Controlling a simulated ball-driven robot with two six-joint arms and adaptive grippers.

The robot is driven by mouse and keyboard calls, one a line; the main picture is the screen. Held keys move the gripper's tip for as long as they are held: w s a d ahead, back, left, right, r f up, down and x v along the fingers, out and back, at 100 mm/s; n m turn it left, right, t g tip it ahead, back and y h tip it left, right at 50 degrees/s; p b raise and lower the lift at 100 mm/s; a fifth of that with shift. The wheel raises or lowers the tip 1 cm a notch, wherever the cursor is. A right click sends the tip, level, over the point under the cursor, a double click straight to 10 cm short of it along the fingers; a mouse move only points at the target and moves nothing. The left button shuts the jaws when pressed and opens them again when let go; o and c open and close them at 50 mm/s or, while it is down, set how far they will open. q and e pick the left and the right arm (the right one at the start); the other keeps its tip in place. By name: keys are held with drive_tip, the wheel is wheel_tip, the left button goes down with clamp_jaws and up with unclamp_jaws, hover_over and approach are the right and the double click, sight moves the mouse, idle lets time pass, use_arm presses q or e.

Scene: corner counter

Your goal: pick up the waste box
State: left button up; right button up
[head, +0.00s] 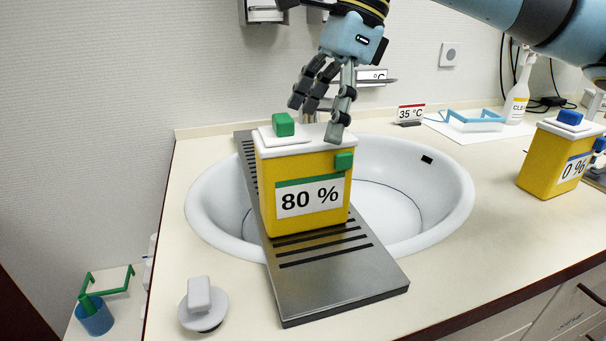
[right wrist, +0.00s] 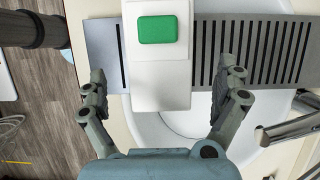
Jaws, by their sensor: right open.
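A yellow waste box (head: 285,227) with a white lid, a green knob and an "80 %" label stands upright on a slotted metal board across the sink. Its white lid and green knob (right wrist: 165,29) also show in the right wrist view. My right gripper (head: 316,118) is over the back of its lid, open. In the right wrist view my right gripper (right wrist: 165,80) has one finger on each side of the lid, with gaps on both sides. A second yellow box (head: 546,165) with a blue knob and a "0 %" label stands at the right. My left gripper is not in view.
The metal board (head: 345,280) spans the white sink (head: 455,205). A grey knobbed disc (head: 203,305) lies at the front left. A "35 °C" sign (head: 410,113), a blue frame (head: 472,118) and a spray bottle (head: 517,95) stand at the back.

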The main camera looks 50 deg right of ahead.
sight(309, 133)
drive_tip(key=shift+a+f, duration=0.35)
drive_tip(key=shift+f, duration=0.2)
drive_tip(key=shift+p+x, duration=0.3)
drive_tip(key=shift+x, duration=1.65)
drive_tip(key=shift+w+d, duration=0.1)
drive_tip(key=c, duration=1.7)
